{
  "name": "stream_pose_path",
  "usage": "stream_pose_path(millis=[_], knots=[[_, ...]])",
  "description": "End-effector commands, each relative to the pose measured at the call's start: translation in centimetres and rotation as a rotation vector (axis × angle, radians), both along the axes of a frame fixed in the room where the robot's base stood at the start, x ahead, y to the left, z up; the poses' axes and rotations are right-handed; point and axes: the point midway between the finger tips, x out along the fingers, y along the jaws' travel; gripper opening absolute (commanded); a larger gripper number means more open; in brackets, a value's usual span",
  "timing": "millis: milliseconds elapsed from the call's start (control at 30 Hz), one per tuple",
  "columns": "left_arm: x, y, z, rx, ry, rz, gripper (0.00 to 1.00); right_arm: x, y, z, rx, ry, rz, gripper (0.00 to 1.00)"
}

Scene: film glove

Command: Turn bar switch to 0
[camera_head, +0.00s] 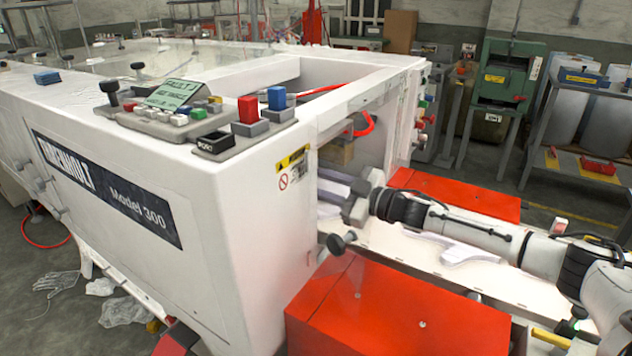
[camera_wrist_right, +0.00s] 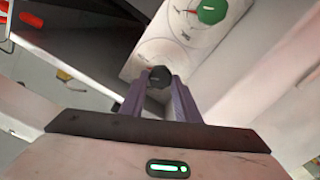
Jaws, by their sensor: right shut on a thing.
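My right gripper (camera_head: 328,183) reaches from the right into the opening at the end of the white machine (camera_head: 232,225). Its fingertips are partly hidden there in the head view. In the right wrist view my right gripper (camera_wrist_right: 160,80) has its two purple fingers shut on a small black knob (camera_wrist_right: 158,75). The knob sits by the lower edge of a white panel (camera_wrist_right: 150,50) with round dial markings. I cannot read a 0 mark or tell the knob's angle. My left gripper is not in view.
A green knob (camera_wrist_right: 211,10) is on the same panel, above and right of the fingers. Red covers (camera_head: 395,310) flank the bed below my arm. A control console (camera_head: 175,118) with red and blue buttons is on top. A black knob (camera_head: 341,242) juts out below my gripper.

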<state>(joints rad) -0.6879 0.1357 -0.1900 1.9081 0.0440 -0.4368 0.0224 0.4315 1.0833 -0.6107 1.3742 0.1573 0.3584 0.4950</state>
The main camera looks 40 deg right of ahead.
Motion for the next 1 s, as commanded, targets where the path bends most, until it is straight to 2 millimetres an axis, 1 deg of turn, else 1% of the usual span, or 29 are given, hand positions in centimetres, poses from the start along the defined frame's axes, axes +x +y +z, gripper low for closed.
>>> stream_pose_path(millis=[700, 1000], knots=[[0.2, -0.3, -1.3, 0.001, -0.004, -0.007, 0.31, -0.1, 0.2, -0.4, -0.628, -0.259, 0.001, 0.07], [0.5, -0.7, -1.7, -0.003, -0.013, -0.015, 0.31, -0.1, 0.2, -0.4, -0.852, -0.353, 0.001, 0.07]])
